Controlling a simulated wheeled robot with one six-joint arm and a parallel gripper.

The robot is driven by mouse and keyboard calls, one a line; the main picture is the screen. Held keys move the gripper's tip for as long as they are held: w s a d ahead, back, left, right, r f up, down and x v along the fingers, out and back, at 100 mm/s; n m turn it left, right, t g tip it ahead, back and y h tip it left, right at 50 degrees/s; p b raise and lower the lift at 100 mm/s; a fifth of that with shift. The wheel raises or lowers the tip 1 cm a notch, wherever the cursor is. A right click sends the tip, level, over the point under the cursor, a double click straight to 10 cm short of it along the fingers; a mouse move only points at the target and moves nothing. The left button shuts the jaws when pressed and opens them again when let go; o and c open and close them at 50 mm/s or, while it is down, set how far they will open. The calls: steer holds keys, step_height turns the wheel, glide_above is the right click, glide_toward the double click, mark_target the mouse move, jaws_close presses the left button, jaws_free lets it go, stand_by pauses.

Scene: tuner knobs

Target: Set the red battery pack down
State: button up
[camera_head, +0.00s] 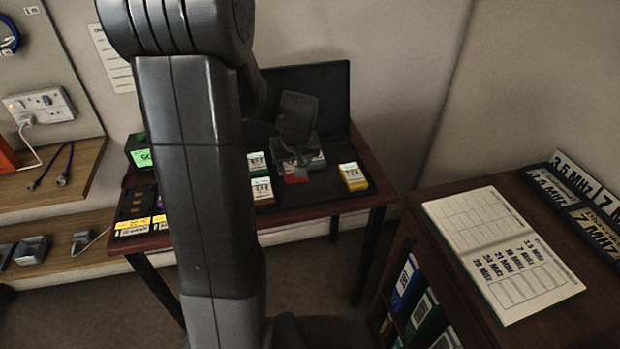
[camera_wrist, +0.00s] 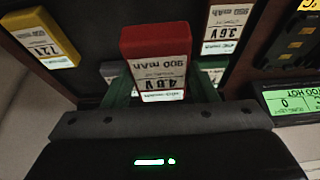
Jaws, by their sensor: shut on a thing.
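The red battery pack (camera_wrist: 157,45), with a white 4.8 V, 900 mAh label, is upright between the green fingers of my gripper (camera_wrist: 162,88) in the wrist view. In the head view my gripper (camera_head: 298,158) is over the dark tray on the table, and a red part of the pack (camera_head: 296,178) shows beneath it. My gripper is shut on the pack. The fingers and wrist hide the pack's lower part, and I cannot tell whether it touches the tray.
A yellow pack (camera_head: 353,177) stands right of my gripper; a green pack (camera_head: 257,163) and a brown pack (camera_head: 263,190) stand left. A grey pack (camera_wrist: 113,72) is close by. A tester with a green screen (camera_wrist: 294,102) is near. My arm hides part of the table (camera_head: 330,207).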

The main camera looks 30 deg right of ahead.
mark_target(293, 167)
step_height(293, 167, down, 3)
steer(key=shift+w+a+f, duration=0.1)
steer(key=shift+f+b, duration=0.3)
steer(key=shift+f, duration=1.75)
steer(key=shift+f, duration=0.2)
steer(key=o, duration=1)
steer(key=shift+o, duration=0.2)
steer(key=shift+r, duration=0.1)
steer(key=shift+r, duration=0.1)
steer(key=shift+r, duration=0.3)
steer(key=v, duration=0.5)
steer(key=p+v, duration=0.1)
steer(key=v, duration=0.5)
steer(key=shift+s+a+r, duration=0.1)
steer(key=shift+s+r, duration=0.1)
steer(key=shift+s, duration=0.15)
